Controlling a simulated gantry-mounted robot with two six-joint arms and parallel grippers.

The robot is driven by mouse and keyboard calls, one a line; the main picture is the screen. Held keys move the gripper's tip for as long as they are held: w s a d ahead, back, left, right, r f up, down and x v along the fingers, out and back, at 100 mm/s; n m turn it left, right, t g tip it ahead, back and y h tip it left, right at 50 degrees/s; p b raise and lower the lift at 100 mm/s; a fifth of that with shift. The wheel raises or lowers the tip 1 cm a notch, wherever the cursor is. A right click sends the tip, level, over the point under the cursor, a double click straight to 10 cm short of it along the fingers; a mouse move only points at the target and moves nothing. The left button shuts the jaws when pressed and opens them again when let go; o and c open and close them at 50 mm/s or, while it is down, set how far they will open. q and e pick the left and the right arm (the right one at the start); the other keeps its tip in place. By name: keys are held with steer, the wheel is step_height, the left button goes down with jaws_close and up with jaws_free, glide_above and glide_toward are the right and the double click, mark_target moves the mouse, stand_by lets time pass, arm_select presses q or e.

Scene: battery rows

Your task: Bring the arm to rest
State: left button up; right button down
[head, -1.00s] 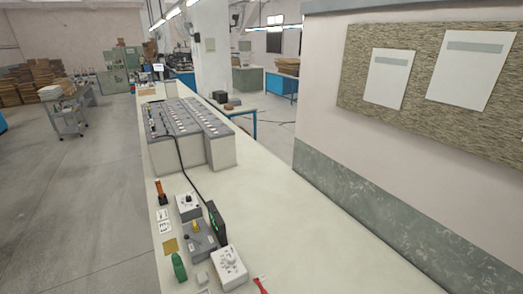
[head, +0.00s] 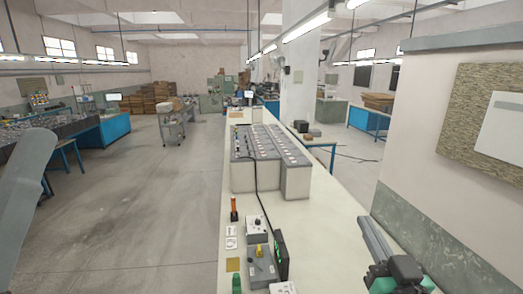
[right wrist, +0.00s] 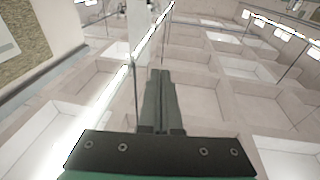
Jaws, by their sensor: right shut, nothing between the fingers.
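My right gripper (head: 370,226) is at the lower right of the head view, at the wall side of the pale bench (head: 335,225). Its dark green body is below grey fingers that point up and away. In the right wrist view its two dark fingers (right wrist: 160,76) lie together with nothing between them. The ceiling is behind them, so the gripper points upward. It is apart from the battery rows (head: 264,178). A pale grey arm part of mine shows at the left edge of the head view, but my left gripper is out of the picture.
Near the bench's front are an orange-topped stick (head: 234,210), a white dial box (head: 257,228), a grey box (head: 262,273) and a black-green device (head: 281,254) with a cable. The wall (head: 440,150) with a pinboard (head: 485,135) stands close on the right.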

steer(key=s+a+r+t+y, duration=0.2)
steer(key=s+r+t, duration=0.6)
steer(key=s+r, duration=1.1)
step_height(320, 180, up, 3)
steer(key=shift+f+n, duration=0.15)
steer(key=shift+n, duration=0.25)
